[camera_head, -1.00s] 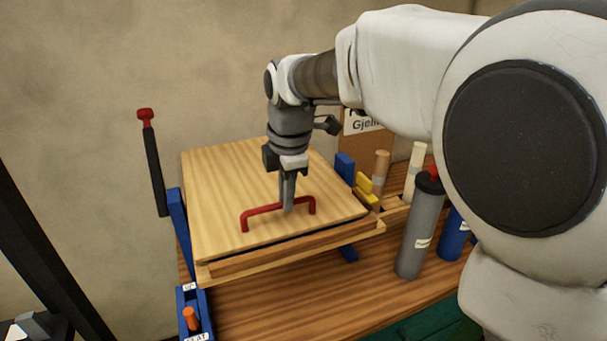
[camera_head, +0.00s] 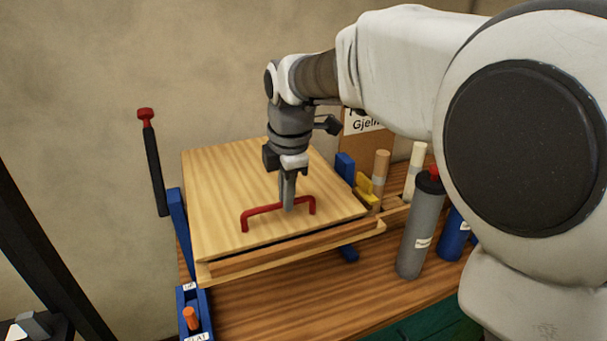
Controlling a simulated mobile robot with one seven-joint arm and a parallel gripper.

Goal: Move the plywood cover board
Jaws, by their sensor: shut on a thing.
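The plywood cover board (camera_head: 232,190) is a pale, square wooden sheet with a red bar handle (camera_head: 262,210) near its front edge. It lies over a wooden frame (camera_head: 300,256) with a raised lip, with a dark gap showing along the front. My gripper (camera_head: 288,206) points down from above and is shut on the red handle, right of its middle. The fingers hide a short piece of the handle. I cannot tell whether the board is lifted clear of what lies under it.
A blue bracket (camera_head: 182,232) with an orange peg (camera_head: 191,318) and a black lever with a red knob (camera_head: 146,114) stand at the left. A grey bottle (camera_head: 418,228), a blue bottle (camera_head: 456,236) and wooden dowels (camera_head: 380,172) stand close at the right. The front worktop (camera_head: 290,300) is bare.

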